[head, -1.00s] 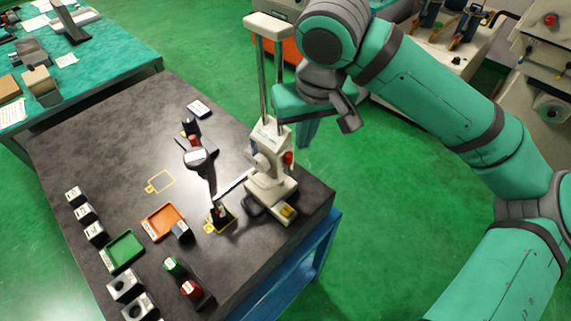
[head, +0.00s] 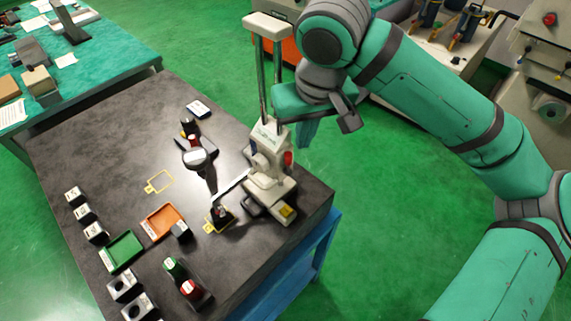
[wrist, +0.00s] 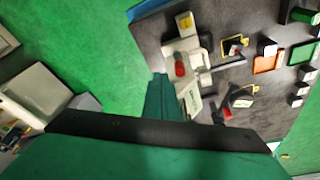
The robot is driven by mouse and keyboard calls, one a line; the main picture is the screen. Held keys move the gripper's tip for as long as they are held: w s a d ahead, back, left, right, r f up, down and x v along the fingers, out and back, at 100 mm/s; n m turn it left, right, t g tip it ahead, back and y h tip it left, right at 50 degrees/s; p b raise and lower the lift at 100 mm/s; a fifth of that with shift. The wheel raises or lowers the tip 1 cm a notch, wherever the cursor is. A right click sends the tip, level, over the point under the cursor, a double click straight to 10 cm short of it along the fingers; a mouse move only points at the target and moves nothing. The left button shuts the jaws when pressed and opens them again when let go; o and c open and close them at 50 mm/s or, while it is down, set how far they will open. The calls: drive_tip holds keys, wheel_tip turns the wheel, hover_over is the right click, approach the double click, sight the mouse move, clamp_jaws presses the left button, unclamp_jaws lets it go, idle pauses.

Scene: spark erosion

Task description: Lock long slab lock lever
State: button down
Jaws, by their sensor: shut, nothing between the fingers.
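A cream stand (head: 268,185) with two upright metal columns is on the right part of the dark table. It has a red knob (head: 288,158) on its right side, and the knob also shows in the wrist view (wrist: 180,66). I cannot tell for sure which part is the long slab lock lever. My gripper (head: 306,132) is shut and empty, beside the stand on its right. In the wrist view its teal fingers (wrist: 163,98) point toward the stand, close to the red knob; I cannot tell whether they touch.
A thin pale bar (head: 231,187) lies left of the stand's base. An orange tray (head: 155,228), a green tray (head: 121,251) and several small blocks stand on the table's left and front. Green floor is clear to the right of the table.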

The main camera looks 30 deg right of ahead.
drive_tip(key=shift+f, duration=1.1)
idle(0.3)
